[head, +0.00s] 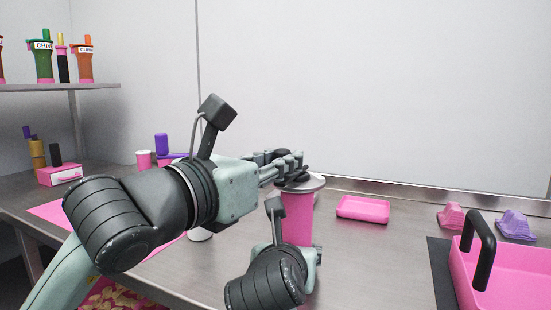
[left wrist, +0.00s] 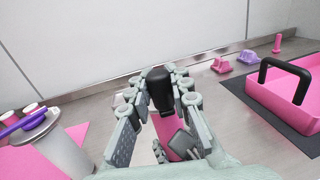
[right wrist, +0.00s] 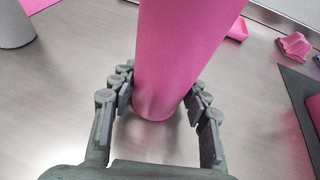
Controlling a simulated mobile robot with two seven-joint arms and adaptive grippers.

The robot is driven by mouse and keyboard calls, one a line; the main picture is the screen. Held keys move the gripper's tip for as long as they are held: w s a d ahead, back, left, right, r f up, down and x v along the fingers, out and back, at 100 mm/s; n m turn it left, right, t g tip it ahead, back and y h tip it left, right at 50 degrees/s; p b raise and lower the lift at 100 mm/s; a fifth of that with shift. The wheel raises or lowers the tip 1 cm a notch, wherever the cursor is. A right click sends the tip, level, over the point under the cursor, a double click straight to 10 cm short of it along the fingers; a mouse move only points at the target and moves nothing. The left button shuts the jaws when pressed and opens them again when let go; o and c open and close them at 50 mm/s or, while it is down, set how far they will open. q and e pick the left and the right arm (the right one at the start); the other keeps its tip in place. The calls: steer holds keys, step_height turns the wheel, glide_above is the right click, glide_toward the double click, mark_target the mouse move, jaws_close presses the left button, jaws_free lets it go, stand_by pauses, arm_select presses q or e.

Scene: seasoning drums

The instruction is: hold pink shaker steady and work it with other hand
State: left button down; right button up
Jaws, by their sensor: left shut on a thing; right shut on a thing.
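The pink shaker (head: 298,220) stands upright on the steel table, with a pale lid and a dark knob on top. My left gripper (head: 286,165) is at its top, shut on the black knob (left wrist: 160,88), which shows between the fingers in the left wrist view. My right gripper (right wrist: 160,90) is low on the shaker, its fingers on either side of the pink body (right wrist: 180,50). My right arm hides part of the shaker's lower body in the head view.
A small pink tray (head: 363,209) lies right of the shaker. A large pink bin with a black handle (head: 484,250) stands at far right, near pink (head: 451,216) and purple (head: 515,224) pieces. A grey canister (left wrist: 55,150) stands on the left. A shelf (head: 60,87) holds labelled bottles.

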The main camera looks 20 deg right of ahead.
arm_select(q)
steer(key=shift+s+d+f+n+t+y, duration=0.1)
steer(key=shift+d+f+n+t+y, duration=0.1)
steer(key=shift+n+t+y, duration=0.25)
steer(key=c, duration=1.4)
jaws_free()
steer(key=shift+a+r, duration=0.1)
steer(key=shift+o, duration=0.2)
steer(key=v, duration=0.7)
steer(key=shift+s, duration=0.2)
steer(key=shift+a, duration=0.1)
